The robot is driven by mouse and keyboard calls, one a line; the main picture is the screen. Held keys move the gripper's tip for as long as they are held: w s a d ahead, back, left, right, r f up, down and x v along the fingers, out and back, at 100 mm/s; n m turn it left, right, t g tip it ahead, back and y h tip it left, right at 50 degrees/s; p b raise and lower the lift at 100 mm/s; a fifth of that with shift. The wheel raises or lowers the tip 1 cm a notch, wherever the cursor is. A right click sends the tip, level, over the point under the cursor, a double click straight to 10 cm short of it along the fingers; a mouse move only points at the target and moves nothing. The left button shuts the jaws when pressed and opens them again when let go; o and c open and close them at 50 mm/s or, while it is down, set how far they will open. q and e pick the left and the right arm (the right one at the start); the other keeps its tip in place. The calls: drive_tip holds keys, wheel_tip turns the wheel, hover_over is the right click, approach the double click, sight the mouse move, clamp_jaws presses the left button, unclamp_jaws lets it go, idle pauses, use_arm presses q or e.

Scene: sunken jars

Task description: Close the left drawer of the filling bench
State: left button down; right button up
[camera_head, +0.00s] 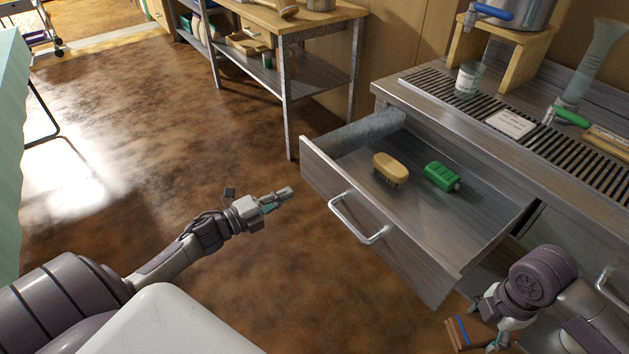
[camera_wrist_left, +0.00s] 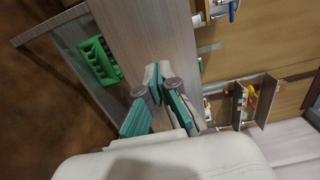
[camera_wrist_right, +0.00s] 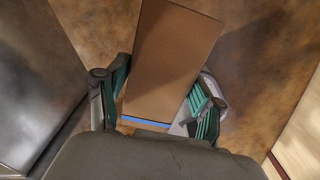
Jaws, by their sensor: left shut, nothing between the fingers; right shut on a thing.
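The left drawer (camera_head: 372,222) of the filling bench (camera_head: 436,102) is pulled well out. Its grey front carries a bar handle (camera_head: 357,218). Inside lie a yellow brush (camera_head: 391,168) with dark bristles and a green block-like thing (camera_head: 442,176). My left gripper (camera_head: 285,194) is shut and empty, to the left of the drawer front and apart from the handle in the head view. Its fingertips (camera_wrist_left: 155,72) also show together in the left wrist view. My right gripper (camera_head: 472,322) is shut on a brown flat block (camera_wrist_right: 172,55) with a blue stripe, near the drawer's right front corner.
A second drawer handle (camera_head: 612,288) is at the right. A side table (camera_head: 290,22) stands behind. The brown floor left of the drawer is clear.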

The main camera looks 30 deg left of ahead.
sight(323, 176)
use_arm(q)
drive_tip(key=x, duration=0.9)
drive_tip(key=shift+w, duration=0.2)
use_arm(e)
drive_tip(key=shift+f, duration=0.15)
use_arm(q)
drive_tip(key=shift+d, duration=0.1)
